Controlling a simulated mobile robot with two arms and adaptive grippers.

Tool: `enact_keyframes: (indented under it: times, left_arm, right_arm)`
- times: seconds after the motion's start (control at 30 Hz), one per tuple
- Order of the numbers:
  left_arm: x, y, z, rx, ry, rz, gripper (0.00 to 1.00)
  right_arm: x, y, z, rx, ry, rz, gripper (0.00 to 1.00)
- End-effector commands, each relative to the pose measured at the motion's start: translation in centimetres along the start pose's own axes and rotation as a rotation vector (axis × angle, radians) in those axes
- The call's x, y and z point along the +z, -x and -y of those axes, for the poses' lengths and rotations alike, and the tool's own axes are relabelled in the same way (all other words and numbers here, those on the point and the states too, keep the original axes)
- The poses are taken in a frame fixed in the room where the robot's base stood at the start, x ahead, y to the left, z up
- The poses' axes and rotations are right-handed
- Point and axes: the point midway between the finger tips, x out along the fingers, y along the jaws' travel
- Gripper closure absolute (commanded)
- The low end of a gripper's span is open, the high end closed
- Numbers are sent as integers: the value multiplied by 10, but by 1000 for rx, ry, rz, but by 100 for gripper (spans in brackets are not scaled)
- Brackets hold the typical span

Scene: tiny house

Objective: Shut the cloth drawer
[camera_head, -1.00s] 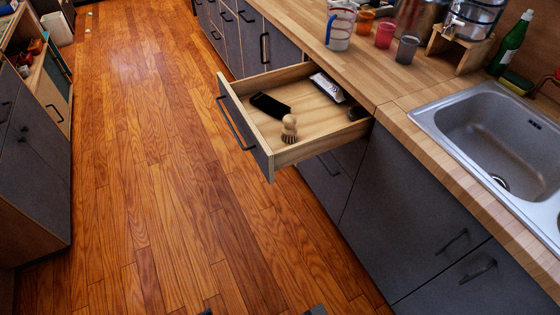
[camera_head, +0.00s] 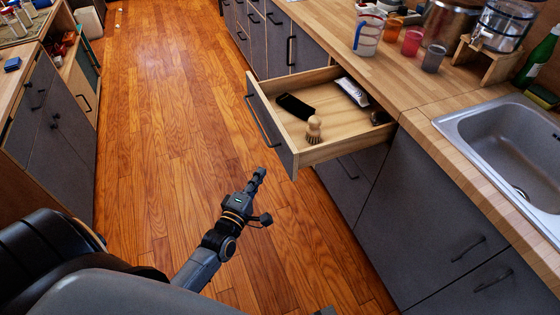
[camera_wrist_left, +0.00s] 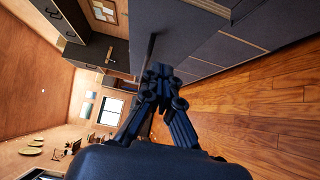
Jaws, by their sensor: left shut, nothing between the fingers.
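The open cloth drawer (camera_head: 330,100) sticks well out of the counter in the head view. It has a grey front (camera_head: 272,127) with a dark bar handle (camera_head: 262,121) and light wooden sides. Inside lie a black flat item (camera_head: 295,106), a round wooden brush (camera_head: 314,128) and a white packet (camera_head: 352,91). My left gripper (camera_head: 258,178) is shut and empty, in front of and below the drawer front, apart from it. In the left wrist view its closed fingers (camera_wrist_left: 160,72) point towards grey panels. My right gripper cannot be made out.
The wooden counter (camera_head: 408,85) carries a measuring jug (camera_head: 369,35), coloured cups and a pot, with a sink (camera_head: 495,140) at right. Grey cabinets (camera_head: 60,140) stand at left. The wooden floor (camera_head: 170,150) between is clear.

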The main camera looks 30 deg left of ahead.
Motion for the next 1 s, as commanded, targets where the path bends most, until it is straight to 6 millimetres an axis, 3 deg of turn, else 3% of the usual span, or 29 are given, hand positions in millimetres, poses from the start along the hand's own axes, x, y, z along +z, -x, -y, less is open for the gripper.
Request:
enact_keyframes:
  times: [0.2,0.4,1.0]
  left_arm:
    - [2,-46,-1,0,0,0,100]
    - [23,-63,0,-2,0,0,100]
    - [30,-69,1,-2,-1,1,100]
  right_arm:
    - [8,6,-4,4,2,13,82]
    - [14,11,-4,4,2,23,82]
    - [13,11,-4,4,2,21,82]
